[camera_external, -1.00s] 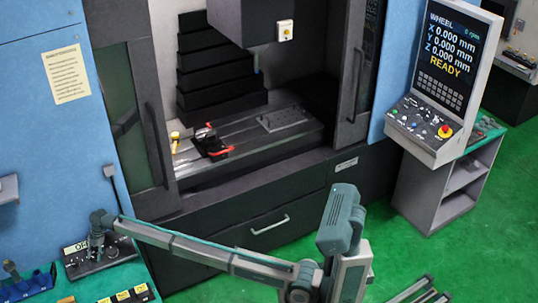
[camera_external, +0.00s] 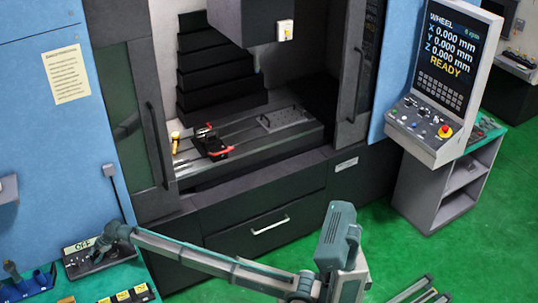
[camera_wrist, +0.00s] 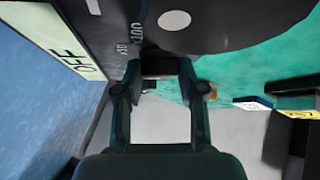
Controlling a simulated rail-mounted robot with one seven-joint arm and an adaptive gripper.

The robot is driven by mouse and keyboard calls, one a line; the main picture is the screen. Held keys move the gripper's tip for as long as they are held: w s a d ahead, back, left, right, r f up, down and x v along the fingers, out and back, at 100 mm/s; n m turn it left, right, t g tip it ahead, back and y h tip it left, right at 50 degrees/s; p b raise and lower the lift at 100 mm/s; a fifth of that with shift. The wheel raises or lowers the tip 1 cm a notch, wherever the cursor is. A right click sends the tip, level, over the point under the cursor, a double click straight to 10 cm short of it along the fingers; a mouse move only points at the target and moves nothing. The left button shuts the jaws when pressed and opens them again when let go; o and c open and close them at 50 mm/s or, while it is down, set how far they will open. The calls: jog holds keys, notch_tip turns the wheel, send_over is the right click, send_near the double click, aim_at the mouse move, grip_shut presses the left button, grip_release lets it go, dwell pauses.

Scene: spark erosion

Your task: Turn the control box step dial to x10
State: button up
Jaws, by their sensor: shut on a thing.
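The control box (camera_external: 125,250) is a dark panel on the teal bench at the lower left. In the wrist view my gripper (camera_wrist: 158,72) is shut on a dark knob (camera_wrist: 158,66) at the panel. Small white lettering (camera_wrist: 130,40) and a white round spot (camera_wrist: 174,20) lie beside it. The fingers hide most of the knob, so its pointer and setting cannot be read.
A blue tool holder (camera_external: 30,284) stands left of the box. Several yellow-labelled dark blocks (camera_external: 125,295) lie in front of it on the teal bench. The blue machine wall (camera_external: 50,150) rises close behind. Open green floor (camera_external: 440,255) lies at the right.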

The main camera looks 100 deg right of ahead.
jog(key=shift+s+a+m+t+h+b, duration=0.15)
jog(key=shift+m+t+h+b, duration=0.45)
jog(key=shift+m, duration=0.6)
jog(key=shift+h, duration=0.3)
jog(key=o, duration=1.1)
jog(key=shift+o, duration=0.2)
jog(key=v, duration=1.2)
